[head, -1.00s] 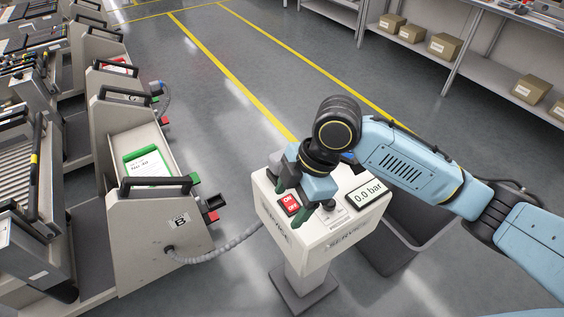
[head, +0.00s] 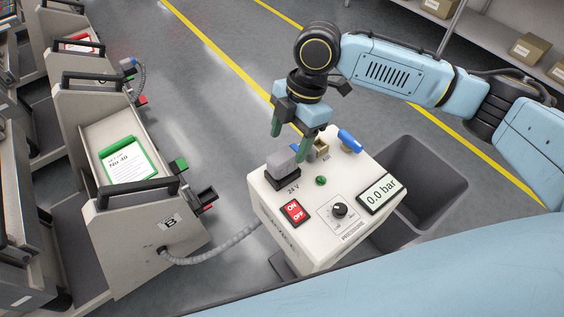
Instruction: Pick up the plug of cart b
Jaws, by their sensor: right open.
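Cart B (head: 150,228) stands at the left, marked with a "B" label, and a grey corrugated cable (head: 212,256) runs from its side to the service post (head: 290,235). A grey plug (head: 284,164) sits upright on the top panel of the post at the "24 V" marking. The cable's far end is hidden behind the post, so its link to the plug does not show. My right gripper (head: 289,146) is open, its green-tipped fingers pointing down just above and behind the plug. I cannot tell whether a finger touches it. My left gripper is out of view.
The panel carries a red on/off switch (head: 292,211), a pressure knob (head: 339,210), a "0.0 bar" display (head: 381,194), a green button and a blue-handled valve (head: 350,140). A dark bin (head: 428,170) stands behind right. Other carts line the left; the floor between is clear.

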